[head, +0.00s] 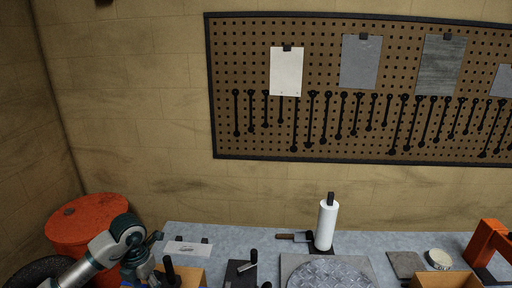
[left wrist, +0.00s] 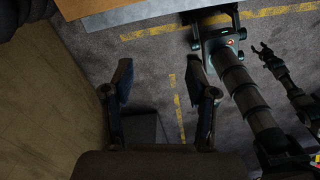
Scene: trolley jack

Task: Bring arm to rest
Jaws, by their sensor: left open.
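My left arm comes in at the lower left of the head view, bent at a grey-green joint, with its wrist end low by the workbench's left end. In the left wrist view my left gripper (left wrist: 158,80) is open, its two dark fingers wide apart with nothing between them. Below it is grey floor (left wrist: 152,60) with worn yellow lines. At the right of that view a thin dark arm ends in a small forked tip, which looks like my right gripper (left wrist: 266,54).
The workbench (head: 230,236) holds a paper roll (head: 326,225), a round metal plate (head: 330,274) and an orange frame (head: 485,246). A red drum (head: 85,222) stands left, close to my arm. A tool pegboard (head: 240,60) hangs on the wall behind.

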